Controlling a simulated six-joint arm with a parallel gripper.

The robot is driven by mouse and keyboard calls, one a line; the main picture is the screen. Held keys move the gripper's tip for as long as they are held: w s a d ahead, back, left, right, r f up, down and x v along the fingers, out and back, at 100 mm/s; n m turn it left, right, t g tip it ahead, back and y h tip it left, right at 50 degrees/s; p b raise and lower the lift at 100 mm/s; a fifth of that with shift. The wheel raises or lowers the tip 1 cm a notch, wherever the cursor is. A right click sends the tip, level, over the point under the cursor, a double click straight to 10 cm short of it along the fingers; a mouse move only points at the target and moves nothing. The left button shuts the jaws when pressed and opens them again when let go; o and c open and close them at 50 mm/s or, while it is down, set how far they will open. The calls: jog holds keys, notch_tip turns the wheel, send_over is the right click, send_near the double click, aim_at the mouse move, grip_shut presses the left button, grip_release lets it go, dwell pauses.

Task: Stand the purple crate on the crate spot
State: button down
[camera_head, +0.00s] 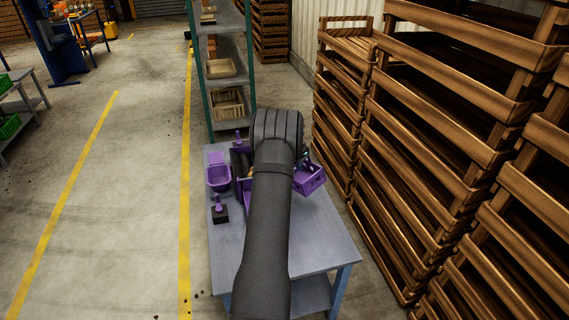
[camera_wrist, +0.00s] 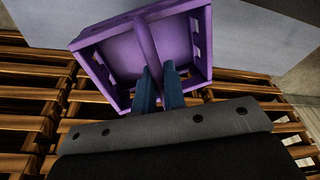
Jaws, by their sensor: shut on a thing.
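The purple crate (camera_head: 312,182) shows at the right of my arm in the head view, beside the table's right edge. It also fills the upper middle of the wrist view (camera_wrist: 112,56), where it looks tilted. My gripper (camera_wrist: 160,78) is shut on the purple bar or handle across the crate's middle. In the head view my arm hides most of the gripper and part of the crate. I cannot tell whether the crate touches the table. I cannot make out the crate spot in either view.
The grey table (camera_head: 319,238) is bare at its front right. A purple bin (camera_head: 218,177), a small purple piece on a dark base (camera_head: 220,212) and other purple parts partly behind my arm stand at its left. Tall wooden crate stacks (camera_head: 427,160) rise close on the right; a shelf rack (camera_head: 223,82) stands behind.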

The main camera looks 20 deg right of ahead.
aim_at(304, 177)
jog(key=f+m, duration=0.1)
jog(key=d+f+m, duration=0.1)
jog(key=m, duration=0.1)
jog(key=shift+w+d+f+g, duration=0.3)
jog(key=shift+w+d+f, duration=0.05)
jog(key=shift+d+f, duration=0.05)
jog(key=shift+w+d+f+m+g, duration=0.1)
jog(key=shift+f+m+g, duration=0.05)
jog(key=shift+f+m, duration=0.4)
jog(key=shift+w+d+f+m+g, duration=0.1)
jog(key=shift+f+m+g, duration=0.05)
jog(key=shift+f+m, duration=0.4)
jog(key=shift+a+x, duration=0.25)
jog(key=shift+x, duration=0.9)
jog(key=shift+a+x, duration=0.25)
jog(key=shift+x, duration=0.9)
jog(key=shift+f, duration=0.1)
jog(key=shift+w+a, duration=1)
jog(key=shift+a, duration=0.05)
jog(key=shift+a+x, duration=0.15)
jog(key=shift+x, duration=0.55)
jog(key=shift+a+x, duration=0.15)
jog(key=shift+x, duration=0.5)
jog(key=shift+s+f, duration=0.2)
jog(key=shift+s, duration=0.95)
